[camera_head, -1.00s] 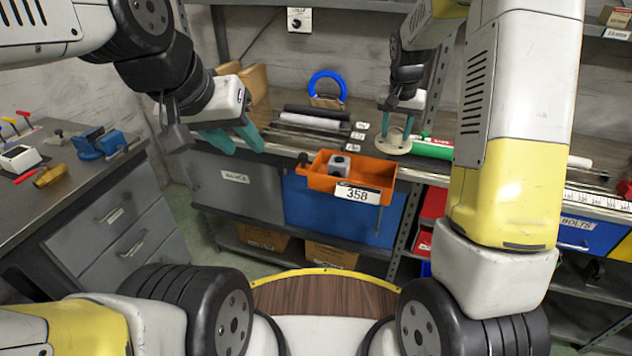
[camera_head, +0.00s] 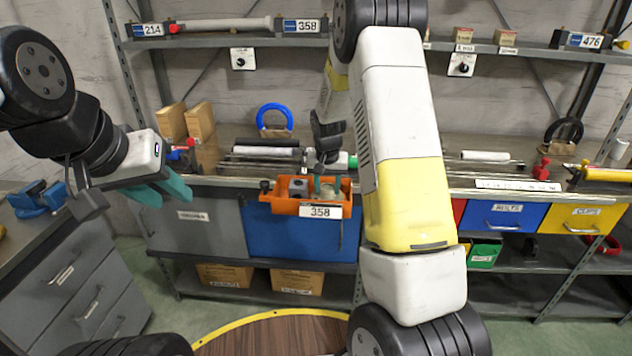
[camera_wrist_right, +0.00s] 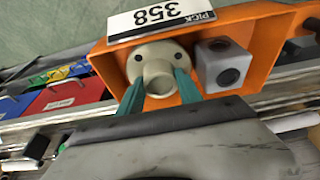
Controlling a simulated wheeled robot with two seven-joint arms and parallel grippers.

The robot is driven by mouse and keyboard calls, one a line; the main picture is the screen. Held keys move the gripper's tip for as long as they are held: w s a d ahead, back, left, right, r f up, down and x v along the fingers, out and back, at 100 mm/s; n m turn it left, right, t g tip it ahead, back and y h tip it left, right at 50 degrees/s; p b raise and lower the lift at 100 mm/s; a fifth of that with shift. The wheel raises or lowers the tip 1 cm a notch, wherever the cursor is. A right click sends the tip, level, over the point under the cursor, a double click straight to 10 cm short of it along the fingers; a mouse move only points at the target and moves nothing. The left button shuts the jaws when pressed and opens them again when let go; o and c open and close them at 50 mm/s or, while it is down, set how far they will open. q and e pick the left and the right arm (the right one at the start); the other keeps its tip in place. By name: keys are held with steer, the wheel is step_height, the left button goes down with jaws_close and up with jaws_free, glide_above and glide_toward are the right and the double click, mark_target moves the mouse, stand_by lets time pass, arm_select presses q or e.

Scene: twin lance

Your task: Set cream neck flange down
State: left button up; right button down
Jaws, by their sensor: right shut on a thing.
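The cream neck flange (camera_wrist_right: 158,72) is a round disc with bolt holes and a short neck. In the right wrist view it is inside the orange pick bin (camera_wrist_right: 252,22), beside a grey block with a round bore (camera_wrist_right: 222,66). My right gripper (camera_wrist_right: 160,88) has its teal fingers shut on the neck. Whether the disc touches the bin floor I cannot tell. In the head view my right gripper (camera_head: 325,183) reaches down into the bin (camera_head: 281,207), partly hiding the flange. My left gripper (camera_head: 176,198) is open and empty, left of the bin.
The bin carries a 358 label (camera_head: 320,212) and sits at the bench's front edge above a blue drawer (camera_head: 290,237). A green-ended roller lies behind it. A blue ring (camera_head: 274,118) stands at the back. A grey cabinet (camera_head: 75,280) is at the left.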

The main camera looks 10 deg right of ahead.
steer(key=shift+f, duration=0.75)
steer(key=shift+f, duration=0.1)
steer(key=c, duration=0.8)
jaws_free()
steer(key=shift+f, duration=0.1)
steer(key=d+v, duration=0.1)
steer(key=v, duration=1.1)
steer(key=s+a+r+n+t+y, duration=0.2)
steer(key=s+a+r, duration=0.1)
steer(key=s+r, duration=1.1)
steer(key=s+a+r+n+t+y, duration=0.1)
steer(key=s, duration=1.4)
steer(key=shift+s+a+n, duration=0.35)
steer(key=shift+a+n, duration=0.05)
